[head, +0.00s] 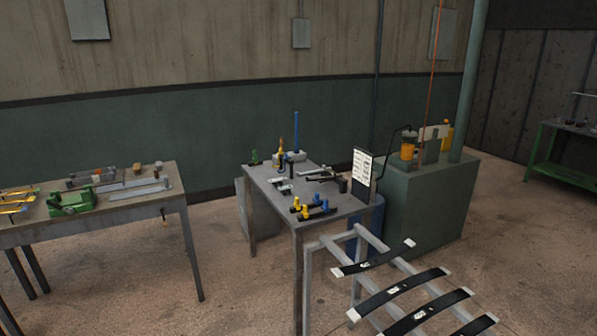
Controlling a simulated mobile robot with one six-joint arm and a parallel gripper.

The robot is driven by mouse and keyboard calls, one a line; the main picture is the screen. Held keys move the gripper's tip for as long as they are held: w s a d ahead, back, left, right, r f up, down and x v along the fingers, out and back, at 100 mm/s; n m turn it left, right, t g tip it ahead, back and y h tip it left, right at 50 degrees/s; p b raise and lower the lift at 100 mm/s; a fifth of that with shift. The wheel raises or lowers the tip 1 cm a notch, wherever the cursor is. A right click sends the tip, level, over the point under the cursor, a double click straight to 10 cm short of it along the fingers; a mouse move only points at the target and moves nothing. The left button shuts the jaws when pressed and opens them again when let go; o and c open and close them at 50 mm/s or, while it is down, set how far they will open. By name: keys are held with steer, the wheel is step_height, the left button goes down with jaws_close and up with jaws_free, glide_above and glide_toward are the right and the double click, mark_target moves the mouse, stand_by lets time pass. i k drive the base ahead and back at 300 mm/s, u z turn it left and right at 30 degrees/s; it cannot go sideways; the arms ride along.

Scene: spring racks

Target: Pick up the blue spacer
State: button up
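Small blue pieces (319,203) stand on dark bars at the front right of the middle grey table (262,188), beside similar yellow pieces (298,203). One of them may be the blue spacer, but they are too small to tell. A tall thin blue rod (296,131) also stands upright at the back of this table. My gripper is not in view.
A rack (360,235) with several dark curved strips stands in front at right. A white sheet (362,165) stands by the table's right edge, near a green cabinet (428,205). Another workbench (120,203) is at left. Floor between the tables is clear.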

mark_target(316, 199)
steer(key=u, duration=0.15)
steer(key=i, duration=0.8)
steer(key=u, duration=0.45)
steer(key=i, duration=0.8)
steer(key=u, duration=0.6)
steer(key=i, duration=0.6)
steer(key=u, duration=0.25)
